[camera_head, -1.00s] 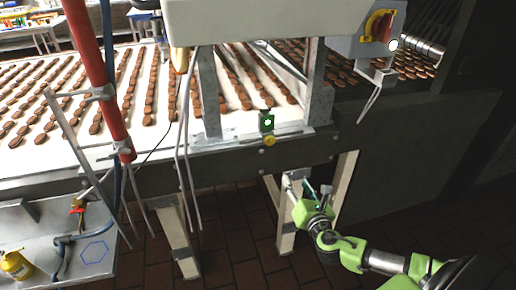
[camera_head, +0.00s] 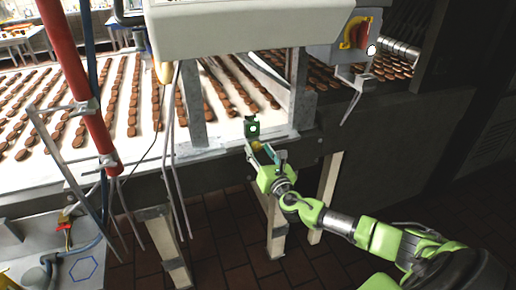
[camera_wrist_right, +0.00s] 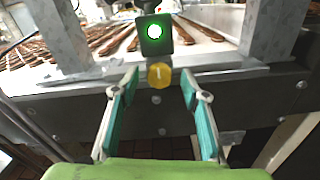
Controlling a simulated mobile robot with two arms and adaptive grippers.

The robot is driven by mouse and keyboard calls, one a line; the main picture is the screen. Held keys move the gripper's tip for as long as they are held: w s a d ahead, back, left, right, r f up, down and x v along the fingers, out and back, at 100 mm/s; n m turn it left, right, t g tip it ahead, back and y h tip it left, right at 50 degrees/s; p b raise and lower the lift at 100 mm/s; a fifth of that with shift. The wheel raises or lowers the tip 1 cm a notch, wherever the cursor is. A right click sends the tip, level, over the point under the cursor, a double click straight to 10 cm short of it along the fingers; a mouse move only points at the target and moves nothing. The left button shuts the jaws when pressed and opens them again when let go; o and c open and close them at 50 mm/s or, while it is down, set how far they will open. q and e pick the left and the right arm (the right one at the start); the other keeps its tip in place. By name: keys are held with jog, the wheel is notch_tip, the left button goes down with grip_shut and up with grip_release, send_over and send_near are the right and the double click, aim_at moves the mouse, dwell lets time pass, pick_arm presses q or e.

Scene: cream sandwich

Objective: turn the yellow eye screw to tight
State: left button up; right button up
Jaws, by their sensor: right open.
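The yellow eye screw (camera_wrist_right: 159,75) shows in the right wrist view as a round yellow head with a mark on its face. It sits on the conveyor's side rail, just below a dark green block with a lit green light (camera_wrist_right: 154,35). In the head view the screw (camera_head: 256,145) is partly covered by my gripper. My right gripper (camera_wrist_right: 157,87) is open, with one finger on each side of the screw and a gap to it on both sides. In the head view this gripper (camera_head: 262,150) reaches up to the rail from below right. My left gripper does not show.
Rows of brown biscuits lie on the white conveyor belt (camera_head: 113,125) behind the rail. Metal posts (camera_head: 300,90) stand close behind the screw. A red pole (camera_head: 75,80) and thin rods are at left. The tiled floor below is open.

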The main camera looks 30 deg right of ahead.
jog(key=shift+w+d, duration=0.15)
jog(key=shift+w, duration=0.55)
jog(key=c, duration=1.1)
